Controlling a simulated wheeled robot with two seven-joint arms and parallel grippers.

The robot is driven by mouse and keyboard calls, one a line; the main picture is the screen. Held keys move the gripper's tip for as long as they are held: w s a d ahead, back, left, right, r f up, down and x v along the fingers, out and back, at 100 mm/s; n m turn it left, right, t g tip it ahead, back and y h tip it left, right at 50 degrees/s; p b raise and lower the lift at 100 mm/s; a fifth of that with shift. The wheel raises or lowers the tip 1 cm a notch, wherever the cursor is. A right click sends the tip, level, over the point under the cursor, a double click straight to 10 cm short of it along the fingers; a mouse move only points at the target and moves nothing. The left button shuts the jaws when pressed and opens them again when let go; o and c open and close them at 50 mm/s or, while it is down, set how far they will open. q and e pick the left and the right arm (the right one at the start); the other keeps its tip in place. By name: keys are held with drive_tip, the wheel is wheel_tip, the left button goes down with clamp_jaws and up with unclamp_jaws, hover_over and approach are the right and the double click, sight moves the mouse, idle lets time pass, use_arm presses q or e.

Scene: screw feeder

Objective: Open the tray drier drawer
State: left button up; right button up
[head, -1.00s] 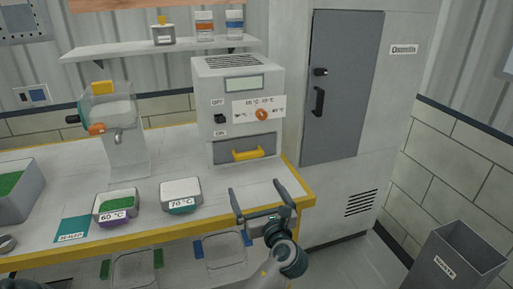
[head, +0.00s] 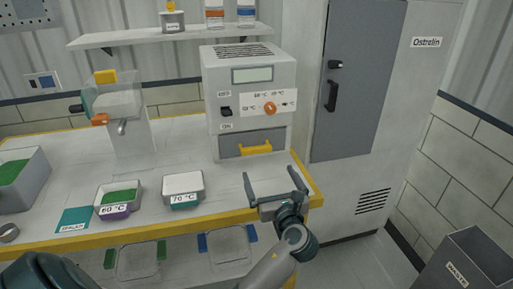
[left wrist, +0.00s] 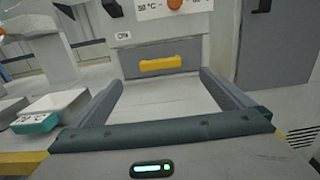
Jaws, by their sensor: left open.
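The tray drier (head: 250,80) is a grey box on the bench, with a display, a switch and an orange knob. Its grey drawer (head: 230,146) is low on the front and looks shut, with a yellow handle (head: 256,149). My left gripper (head: 269,172) is open and empty over the bench's front right corner, in front of the drawer and apart from the handle. In the left wrist view the handle (left wrist: 160,64) lies ahead, between the lines of the two fingers. My right gripper is not in view.
On the bench stand a 70 °C tray (head: 183,189), a 60 °C tray (head: 118,197) with green contents and a clear-hopper device (head: 118,105). A tall grey cabinet (head: 358,85) stands right of the drier. A waste bin (head: 470,262) is at lower right.

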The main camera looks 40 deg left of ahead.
use_arm(q)
approach(257, 149)
drive_tip(key=shift+w+a+r+p, duration=0.2)
drive_tip(key=shift+w+a+p, duration=0.15)
drive_tip(key=shift+w+a, duration=0.2)
drive_tip(key=x, duration=0.8)
drive_tip(key=shift+f+p, duration=0.1)
drive_tip(key=shift+p, duration=0.25)
drive_tip(key=shift+x, duration=0.75)
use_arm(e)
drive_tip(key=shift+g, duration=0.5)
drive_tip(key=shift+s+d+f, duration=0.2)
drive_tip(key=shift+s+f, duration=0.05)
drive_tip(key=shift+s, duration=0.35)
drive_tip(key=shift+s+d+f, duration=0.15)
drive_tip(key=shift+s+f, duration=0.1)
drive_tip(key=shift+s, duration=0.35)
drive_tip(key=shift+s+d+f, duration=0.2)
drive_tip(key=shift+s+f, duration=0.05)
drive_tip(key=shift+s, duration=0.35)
use_arm(q)
drive_tip(key=shift+s, duration=0.1)
drive_tip(key=c, duration=1.4)
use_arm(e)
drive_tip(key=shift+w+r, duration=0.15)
